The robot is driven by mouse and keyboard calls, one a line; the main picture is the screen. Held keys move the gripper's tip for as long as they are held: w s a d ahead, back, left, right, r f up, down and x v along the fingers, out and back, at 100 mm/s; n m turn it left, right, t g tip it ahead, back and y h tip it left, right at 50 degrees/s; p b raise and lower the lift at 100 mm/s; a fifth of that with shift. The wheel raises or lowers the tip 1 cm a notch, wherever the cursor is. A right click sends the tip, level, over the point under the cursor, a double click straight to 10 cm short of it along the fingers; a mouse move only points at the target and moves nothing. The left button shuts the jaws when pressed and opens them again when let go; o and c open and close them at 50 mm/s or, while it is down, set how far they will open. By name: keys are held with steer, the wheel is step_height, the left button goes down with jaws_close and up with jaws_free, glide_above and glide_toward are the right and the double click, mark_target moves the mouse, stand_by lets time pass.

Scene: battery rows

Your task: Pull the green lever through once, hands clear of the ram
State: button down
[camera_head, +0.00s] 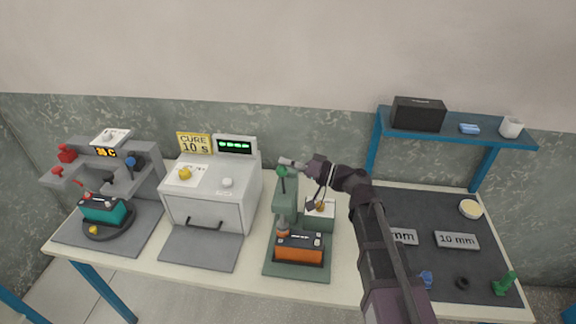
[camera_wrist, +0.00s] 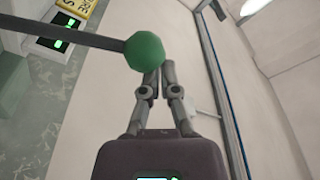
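The green lever is a dark rod with a round green knob (camera_head: 282,171) on the green press (camera_head: 287,205). The knob shows large in the wrist view (camera_wrist: 144,52), with its rod running left. My gripper (camera_head: 288,162) is at the knob from the right in the head view. In the wrist view my gripper (camera_wrist: 160,68) has its fingertips drawn together beside the knob, which partly hides one tip. The fingers do not surround the knob; contact is unclear. An orange battery (camera_head: 299,248) sits at the press base, below the ram (camera_head: 282,229).
A white oven (camera_head: 210,200) with a timer display (camera_head: 234,145) stands left of the press. A grey fixture with a teal battery (camera_head: 105,211) is farther left. A dark mat (camera_head: 430,205) lies right, under a blue shelf (camera_head: 455,136). My arm crosses the table's right middle.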

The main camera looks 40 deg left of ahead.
steer(key=w+r+v, duration=0.1)
steer(key=v, duration=0.8)
steer(key=shift+b, duration=0.4)
steer(key=shift+w, duration=0.15)
steer(key=w+d+f+m+t+h, duration=0.25)
steer(key=d+f+h, duration=0.35)
steer(key=d, duration=0.4)
steer(key=w+d+f+m+t+h, duration=0.1)
steer(key=d+f+m+t+h, duration=0.2)
steer(key=d+f, duration=0.7)
steer(key=d+f+m+h, duration=0.1)
steer(key=d+m+h, duration=0.1)
steer(key=d, duration=0.7)
steer(key=s+d+f+m+h, duration=0.1)
steer(key=d+h, duration=0.3)
steer(key=d, duration=0.5)
steer(key=s+d+f+m+h, duration=0.1)
steer(key=d+f+m+h, duration=0.1)
steer(key=d, duration=0.7)
steer(key=shift+f+m+t+h, duration=0.4)
steer(key=shift+m+t+h, duration=0.05)
steer(key=shift+h, duration=0.25)
